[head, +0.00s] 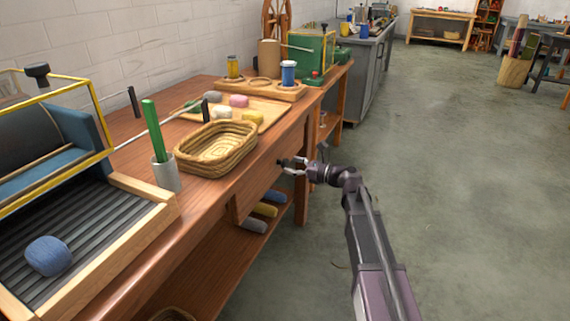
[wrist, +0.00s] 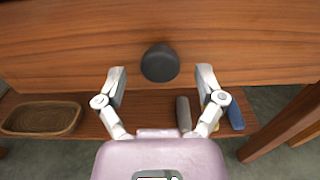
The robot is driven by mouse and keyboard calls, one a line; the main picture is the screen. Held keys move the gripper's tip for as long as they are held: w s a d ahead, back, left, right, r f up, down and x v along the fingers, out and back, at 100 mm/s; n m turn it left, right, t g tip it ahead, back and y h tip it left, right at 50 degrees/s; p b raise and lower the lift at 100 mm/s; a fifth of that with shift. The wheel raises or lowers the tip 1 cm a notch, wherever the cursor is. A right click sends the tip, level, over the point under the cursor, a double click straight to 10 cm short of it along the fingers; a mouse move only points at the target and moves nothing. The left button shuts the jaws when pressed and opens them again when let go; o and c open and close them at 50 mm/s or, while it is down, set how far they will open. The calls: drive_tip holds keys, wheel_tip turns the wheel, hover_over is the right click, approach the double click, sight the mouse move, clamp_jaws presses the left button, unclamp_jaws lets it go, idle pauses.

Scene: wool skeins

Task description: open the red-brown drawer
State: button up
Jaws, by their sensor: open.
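The red-brown drawer front (wrist: 70,50) fills the upper part of the wrist view. Its round dark knob (wrist: 160,63) is at the middle. In the head view the drawer (head: 250,193) is under the table top, and the knob (head: 282,162) shows at my gripper's tip. My gripper (wrist: 160,80) is open, with one finger on each side below the knob in the wrist view. The fingers look apart from the knob. In the head view my gripper (head: 291,165) points left at the drawer front. The drawer looks shut.
The table (head: 215,205) carries a wicker basket (head: 216,147), a tray of skeins (head: 265,112) and a cup with a green stick (head: 164,175). A lower shelf (head: 205,267) holds several skeins and a basket (wrist: 40,118). The floor (head: 450,200) to the right is clear.

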drive_tip(key=shift+x, duration=1.2)
clamp_jaws()
drive_tip(key=shift+s, duration=0.15)
